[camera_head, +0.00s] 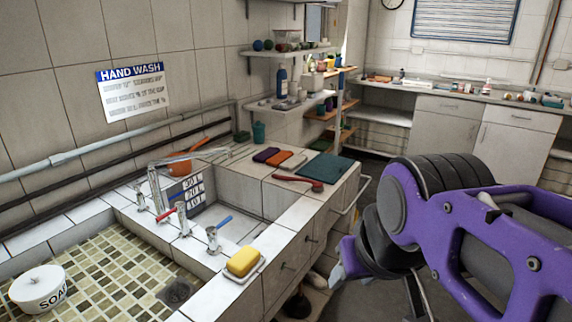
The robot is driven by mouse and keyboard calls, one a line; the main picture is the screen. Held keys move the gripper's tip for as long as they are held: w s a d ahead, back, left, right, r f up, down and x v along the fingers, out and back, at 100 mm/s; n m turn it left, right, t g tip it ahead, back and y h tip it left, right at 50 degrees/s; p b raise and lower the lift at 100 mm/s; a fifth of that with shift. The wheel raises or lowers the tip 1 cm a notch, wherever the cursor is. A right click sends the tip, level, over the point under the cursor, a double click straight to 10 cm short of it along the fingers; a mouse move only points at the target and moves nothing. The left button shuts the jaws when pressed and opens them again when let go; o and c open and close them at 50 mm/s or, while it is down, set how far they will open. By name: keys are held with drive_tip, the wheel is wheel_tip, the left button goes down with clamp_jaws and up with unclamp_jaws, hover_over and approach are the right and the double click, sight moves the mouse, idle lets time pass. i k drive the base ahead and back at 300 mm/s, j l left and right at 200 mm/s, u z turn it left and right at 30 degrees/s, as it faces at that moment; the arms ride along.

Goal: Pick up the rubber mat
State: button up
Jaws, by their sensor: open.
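The rubber mat appears to be the flat dark teal rectangle (325,167) lying on the tiled counter (262,187) to the right of the sink basin. My gripper (347,264) shows only in part at the lower right, below and in front of the black and purple links of my arm. It is open, off the counter's right edge, nearer the camera than the mat and well apart from it. Its far side is hidden by my arm.
A red-handled brush (300,181) lies just in front of the mat. Small purple (266,154) and orange (282,160) items lie left of it. A yellow sponge (243,261) sits at the counter's front. Shelves (290,103) stand behind. A metal rail (351,197) runs along the counter's right side.

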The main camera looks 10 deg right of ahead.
sight(327, 168)
drive_tip(key=z, duration=0.35)
drive_tip(key=u, duration=0.4)
drive_tip(key=i+l+u, duration=0.1)
drive_tip(key=u, duration=0.25)
drive_tip(key=l+u, duration=0.15)
drive_tip(key=u, duration=0.2)
drive_tip(key=i+l+u, duration=0.1)
drive_tip(key=u, duration=0.25)
drive_tip(key=l+u, duration=0.55)
drive_tip(key=l, duration=0.3)
drive_tip(key=l+u, duration=0.25)
drive_tip(key=l, duration=0.6)
drive_tip(key=k+l+u, duration=0.1)
drive_tip(key=l+u, duration=0.15)
drive_tip(key=l, duration=0.6)
drive_tip(key=k+l, duration=0.1)
drive_tip(key=l, duration=0.45)
drive_tip(key=k+l, duration=0.1)
drive_tip(key=l, duration=0.5)
drive_tip(key=k+l, duration=0.1)
drive_tip(key=l, duration=0.45)
